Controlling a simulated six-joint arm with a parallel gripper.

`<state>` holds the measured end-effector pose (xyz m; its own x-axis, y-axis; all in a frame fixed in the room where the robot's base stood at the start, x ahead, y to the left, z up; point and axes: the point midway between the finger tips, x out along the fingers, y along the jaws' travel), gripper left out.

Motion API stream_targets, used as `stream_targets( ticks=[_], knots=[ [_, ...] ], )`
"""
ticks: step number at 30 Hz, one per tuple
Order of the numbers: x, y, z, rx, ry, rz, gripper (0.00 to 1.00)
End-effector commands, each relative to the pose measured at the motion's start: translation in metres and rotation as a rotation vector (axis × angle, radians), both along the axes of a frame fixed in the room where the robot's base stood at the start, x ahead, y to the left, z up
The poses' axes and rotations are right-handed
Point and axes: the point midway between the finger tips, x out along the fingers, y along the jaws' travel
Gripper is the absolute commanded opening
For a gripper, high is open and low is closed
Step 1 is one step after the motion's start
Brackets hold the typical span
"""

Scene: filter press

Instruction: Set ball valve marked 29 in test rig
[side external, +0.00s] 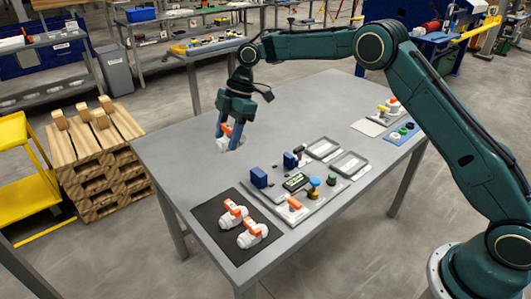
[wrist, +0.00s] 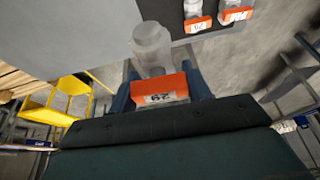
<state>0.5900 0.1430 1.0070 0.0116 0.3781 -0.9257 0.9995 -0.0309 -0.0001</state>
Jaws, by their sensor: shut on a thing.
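My gripper (side external: 230,138) is shut on a white ball valve (side external: 224,144) with an orange handle, held above the far left part of the table. In the wrist view the held valve (wrist: 152,50) sits between the fingers (wrist: 160,75), and its orange handle reads 29, upside down. Two similar white valves with orange handles, one (side external: 233,213) and another (side external: 252,235), lie on a black mat (side external: 212,224). A grey base plate (side external: 325,196), perhaps the test rig, carries blue blocks, a green display, knobs and an orange-handled part. My gripper is apart from it.
Two grey trays, one (side external: 323,148) and another (side external: 350,163), lie behind the base plate. A blue button panel (side external: 402,134) and a pale plate with a white and orange fitting (side external: 394,104) are at the right. The left part of the table (side external: 180,160) is clear.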

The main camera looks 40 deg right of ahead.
Motion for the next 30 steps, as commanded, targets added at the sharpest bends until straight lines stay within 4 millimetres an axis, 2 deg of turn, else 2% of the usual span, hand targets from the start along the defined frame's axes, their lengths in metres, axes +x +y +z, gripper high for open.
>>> stream_targets(
  ticks=[1, 9, 15, 21, 30],
  knots=[
    [0.001, -0.017, -0.006, 0.000, 0.002, -0.004, 0.22],
    [-0.006, -0.095, -0.036, 0.000, 0.002, 0.013, 0.22],
    [-0.014, -0.133, -0.052, 0.003, 0.002, 0.025, 0.22],
    [-0.018, -0.146, -0.057, 0.004, -0.001, 0.031, 0.22],
    [-0.018, -0.146, -0.059, 0.004, 0.000, 0.031, 0.22]
  ],
)
